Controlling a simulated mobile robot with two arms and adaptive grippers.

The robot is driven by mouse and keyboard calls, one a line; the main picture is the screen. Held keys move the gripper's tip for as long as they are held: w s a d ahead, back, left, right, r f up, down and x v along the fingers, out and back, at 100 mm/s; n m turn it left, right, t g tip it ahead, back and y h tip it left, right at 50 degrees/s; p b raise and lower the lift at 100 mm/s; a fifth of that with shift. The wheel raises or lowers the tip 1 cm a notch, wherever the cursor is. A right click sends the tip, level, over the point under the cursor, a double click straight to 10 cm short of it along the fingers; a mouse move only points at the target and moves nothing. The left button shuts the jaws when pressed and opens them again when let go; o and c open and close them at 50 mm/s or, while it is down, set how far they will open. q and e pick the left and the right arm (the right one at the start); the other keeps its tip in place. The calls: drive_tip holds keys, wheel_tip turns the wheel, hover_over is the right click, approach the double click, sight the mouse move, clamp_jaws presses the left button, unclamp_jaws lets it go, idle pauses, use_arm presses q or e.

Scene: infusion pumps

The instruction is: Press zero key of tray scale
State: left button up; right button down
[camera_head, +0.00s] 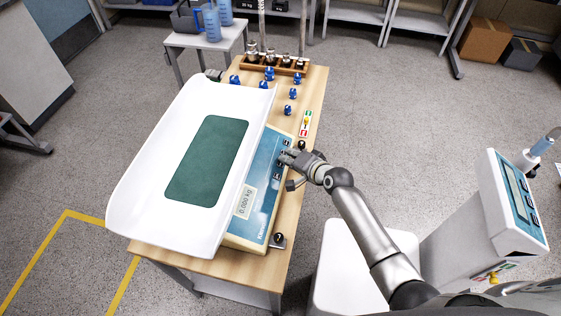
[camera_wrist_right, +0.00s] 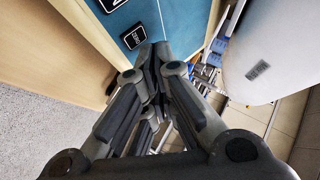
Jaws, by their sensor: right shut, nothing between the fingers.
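The tray scale has a long white tray (camera_head: 125,190) with a green mat (camera_head: 207,160) and a blue control panel (camera_head: 262,190). Its display (camera_head: 244,203) reads 0.000 kg. Dark keys sit at the panel's upper end. My right gripper (camera_head: 287,157) is shut and empty, its fingertips over the keys and hiding part of them. In the right wrist view the zero key (camera_wrist_right: 134,37), a dark square with white lettering, lies just left of the closed fingertips (camera_wrist_right: 153,52). I cannot tell whether they touch the panel. My left gripper is not in view.
The scale stands on a wooden table (camera_head: 310,150). Several blue-topped pieces (camera_head: 288,109) and a wooden weight rack (camera_head: 275,62) stand behind it. A second device with a blue panel (camera_head: 518,200) is at the right. A small side table (camera_head: 205,42) holds blue bottles.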

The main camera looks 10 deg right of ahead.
drive_tip(key=shift+r, duration=0.1)
drive_tip(key=r+p, duration=0.1)
drive_tip(key=d+r+p, duration=0.1)
drive_tip(key=r+p, duration=0.1)
drive_tip(key=d+r+p, duration=0.1)
drive_tip(key=shift+s+r, duration=0.25)
drive_tip(key=shift+s, duration=0.15)
idle(0.4)
drive_tip(key=shift+a, duration=0.1)
idle(0.4)
